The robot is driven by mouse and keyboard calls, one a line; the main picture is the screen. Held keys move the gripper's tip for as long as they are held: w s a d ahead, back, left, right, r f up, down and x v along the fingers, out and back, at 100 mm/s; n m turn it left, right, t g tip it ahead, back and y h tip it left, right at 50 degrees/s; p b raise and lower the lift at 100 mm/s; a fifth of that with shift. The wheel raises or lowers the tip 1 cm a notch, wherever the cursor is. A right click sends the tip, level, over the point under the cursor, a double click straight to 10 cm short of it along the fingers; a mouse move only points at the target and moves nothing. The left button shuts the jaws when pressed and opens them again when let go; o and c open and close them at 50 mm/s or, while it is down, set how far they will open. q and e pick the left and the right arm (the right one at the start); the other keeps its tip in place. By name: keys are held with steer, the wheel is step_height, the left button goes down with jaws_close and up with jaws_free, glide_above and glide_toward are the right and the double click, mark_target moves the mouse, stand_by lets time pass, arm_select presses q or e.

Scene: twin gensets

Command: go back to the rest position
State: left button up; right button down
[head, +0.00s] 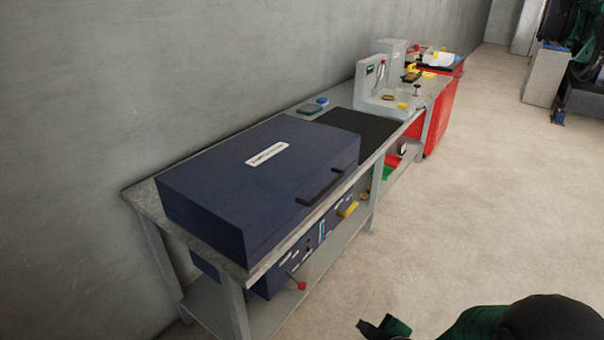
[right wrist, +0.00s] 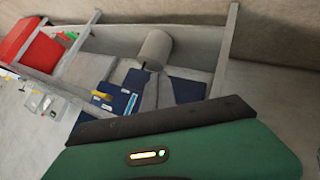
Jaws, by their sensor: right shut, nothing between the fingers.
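My right gripper (head: 385,328) shows at the bottom edge of the head view, with the dark and green parts of my right arm beside it. It is low in front of the bench, over the pale floor, apart from everything else. Its fingers are shut and empty. Part of it is cut off by the picture's edge. My left gripper is in neither view.
A long bench (head: 142,196) stands along the grey wall. It bears a large dark blue box (head: 230,205), a black mat (head: 360,125) and a grey stand (head: 376,85). A red cabinet (head: 442,112) is farther back. The floor (head: 480,200) to the right is clear.

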steer(key=s+d+r+m+g+h, duration=0.1)
steer(key=s+d+m+g+h, duration=0.15)
steer(key=s+m, duration=0.4)
steer(key=s+d+r+m+g+h, duration=0.1)
steer(key=s+m+g, duration=0.35)
steer(key=s, duration=0.35)
steer(key=w+p+v, duration=0.2)
steer(key=p+v, duration=0.9)
steer(key=w+d+r+p+v, duration=0.1)
steer(key=w+p+v, duration=0.2)
steer(key=p+v, duration=0.8)
steer(key=shift+s+d+m+p, duration=0.2)
steer(key=shift+s+m+p, duration=0.15)
steer(key=shift+p, duration=0.1)
steer(key=shift+y, duration=0.25)
